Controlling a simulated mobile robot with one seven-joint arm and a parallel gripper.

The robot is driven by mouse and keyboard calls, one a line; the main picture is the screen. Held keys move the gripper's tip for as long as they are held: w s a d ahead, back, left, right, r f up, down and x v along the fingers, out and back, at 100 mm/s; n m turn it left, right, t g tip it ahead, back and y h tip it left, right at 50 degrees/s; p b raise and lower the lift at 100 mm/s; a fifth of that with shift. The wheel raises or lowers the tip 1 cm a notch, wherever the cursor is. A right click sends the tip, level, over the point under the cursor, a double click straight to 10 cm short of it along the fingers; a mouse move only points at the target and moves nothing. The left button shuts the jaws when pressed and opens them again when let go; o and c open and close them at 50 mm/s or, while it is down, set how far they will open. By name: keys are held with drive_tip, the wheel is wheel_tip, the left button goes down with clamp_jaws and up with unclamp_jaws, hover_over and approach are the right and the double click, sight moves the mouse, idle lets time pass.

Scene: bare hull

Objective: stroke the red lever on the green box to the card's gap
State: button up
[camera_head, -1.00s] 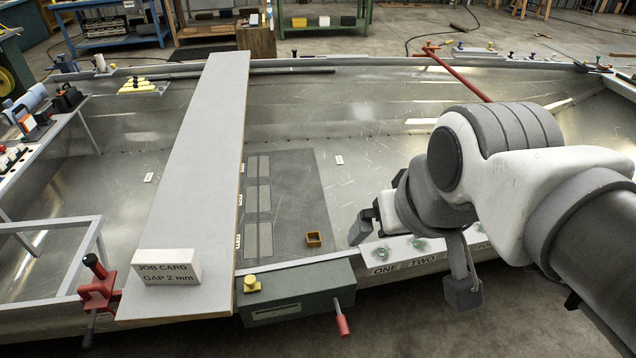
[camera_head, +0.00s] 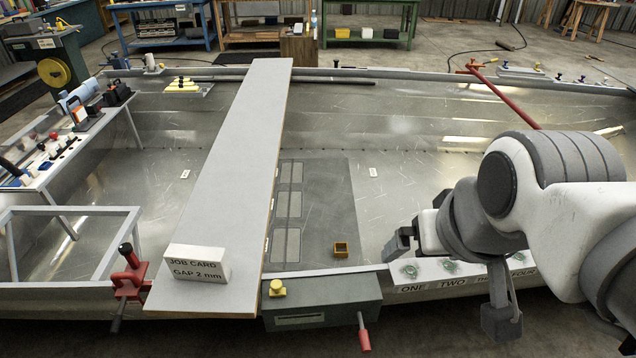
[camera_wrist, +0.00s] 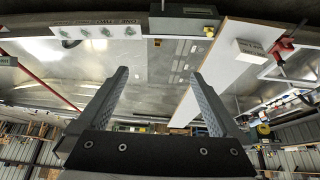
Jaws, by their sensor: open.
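The green box (camera_head: 322,303) hangs at the hull's near edge, with a yellow knob (camera_head: 277,288) on top and a pale slot on its front. The red lever (camera_head: 364,338) points down from its right end. The job card (camera_head: 197,264), a white block reading "GAP 2 mm", stands on the near end of the grey plank; it also shows in the wrist view (camera_wrist: 249,50). My gripper (camera_head: 398,243) is right of the box, above the near edge and apart from it. In the wrist view its two fingers (camera_wrist: 160,85) are spread with nothing between them.
A red clamp (camera_head: 130,277) grips the edge left of the plank (camera_head: 230,160). A small orange square piece (camera_head: 341,250) lies on the hull floor. A strip labelled ONE, TWO (camera_head: 440,285) with green-ringed fittings runs right of the box. A tool bench (camera_head: 60,160) stands left.

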drive_tip(key=shift+w+f, duration=0.1)
drive_tip(key=c, duration=0.4)
drive_tip(key=shift+w+d+f, duration=0.1)
drive_tip(key=shift+w+f, duration=0.15)
drive_tip(key=shift+c, duration=1.3)
drive_tip(key=w+f+n+b, duration=0.1)
drive_tip(key=w+f, duration=0.1)
drive_tip(key=w+d+f+n+g+h+b, duration=0.1)
drive_tip(key=w+f+n, duration=0.1)
drive_tip(key=f, duration=0.1)
drive_tip(key=shift+w+d, duration=0.15)
drive_tip(key=shift+w, duration=0.05)
clamp_jaws()
drive_tip(key=w+a+f+n+g+b, duration=0.1)
drive_tip(key=f+n, duration=0.4)
drive_tip(key=f, duration=0.6)
drive_tip(key=w+a+f+n+g+b, duration=0.1)
drive_tip(key=w+f+n, duration=0.4)
drive_tip(key=f, duration=0.7)
drive_tip(key=w+a+f+n+g+b, duration=0.1)
drive_tip(key=f+n+b, duration=0.3)
drive_tip(key=f, duration=0.7)
drive_tip(key=shift+w+a+f+n+g, duration=0.25)
drive_tip(key=shift+w+a+n+g, duration=0.05)
drive_tip(key=shift+w+n+g, duration=0.6)
